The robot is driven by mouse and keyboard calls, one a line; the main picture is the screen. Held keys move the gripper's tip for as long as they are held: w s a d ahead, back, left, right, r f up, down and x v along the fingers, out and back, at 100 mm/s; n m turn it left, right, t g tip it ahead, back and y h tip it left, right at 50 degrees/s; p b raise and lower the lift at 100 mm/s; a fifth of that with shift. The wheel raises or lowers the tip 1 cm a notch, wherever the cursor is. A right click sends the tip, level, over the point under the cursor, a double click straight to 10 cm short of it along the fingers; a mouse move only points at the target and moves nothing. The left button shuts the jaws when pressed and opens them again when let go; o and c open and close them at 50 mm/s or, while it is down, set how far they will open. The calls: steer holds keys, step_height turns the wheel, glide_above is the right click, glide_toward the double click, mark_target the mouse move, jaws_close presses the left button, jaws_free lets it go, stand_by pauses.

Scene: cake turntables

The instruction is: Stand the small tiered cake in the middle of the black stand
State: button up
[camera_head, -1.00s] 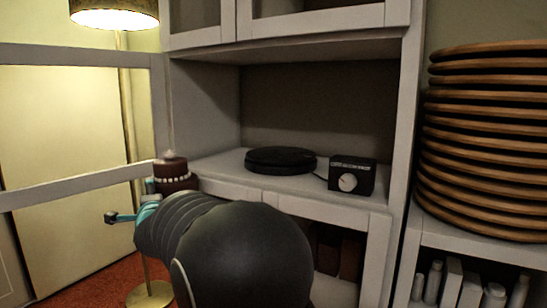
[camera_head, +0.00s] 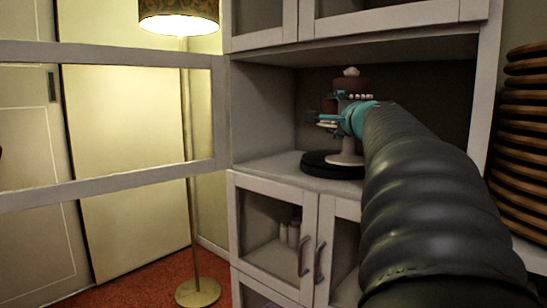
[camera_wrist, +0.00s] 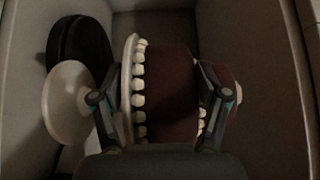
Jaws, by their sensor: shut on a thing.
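The small tiered cake (camera_head: 352,86) is brown with white beads and a pale top piece, on a white pedestal with a round foot (camera_head: 345,159). My gripper (camera_head: 345,119) is shut on the cake and holds it roughly upright inside the cupboard niche. The cake also fills the middle of the wrist view (camera_wrist: 172,85), sideways between my two fingers (camera_wrist: 160,100). The black stand (camera_head: 318,165) is a low round disc on the shelf, partly hidden by the foot and my arm. It also shows at the wrist view's upper left (camera_wrist: 70,40). Whether the foot touches it I cannot tell.
The niche's left wall (camera_head: 262,115) and upper shelf edge (camera_head: 400,42) frame the space. An open glazed door (camera_head: 110,185) stands left, by a floor lamp (camera_head: 180,15). Stacked wooden discs (camera_head: 525,130) are at right. My arm hides the shelf's right part.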

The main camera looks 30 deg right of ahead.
steer(key=s+d, duration=0.1)
steer(key=s+d+r, duration=0.1)
steer(key=d, duration=0.1)
steer(key=shift+s+d+r, duration=0.15)
steer(key=shift+s+d, duration=0.1)
steer(key=shift+d, duration=0.05)
steer(key=shift+w+d+r, duration=0.1)
steer(key=shift+w+d, duration=0.1)
steer(key=f+p+x, duration=0.2)
steer(key=f+x, duration=0.2)
steer(key=x, duration=1.3)
steer(key=shift+w+f, duration=0.1)
steer(key=shift+f, duration=0.05)
steer(key=o, duration=1.8)
steer(key=shift+f, duration=0.1)
steer(key=shift+c, duration=0.2)
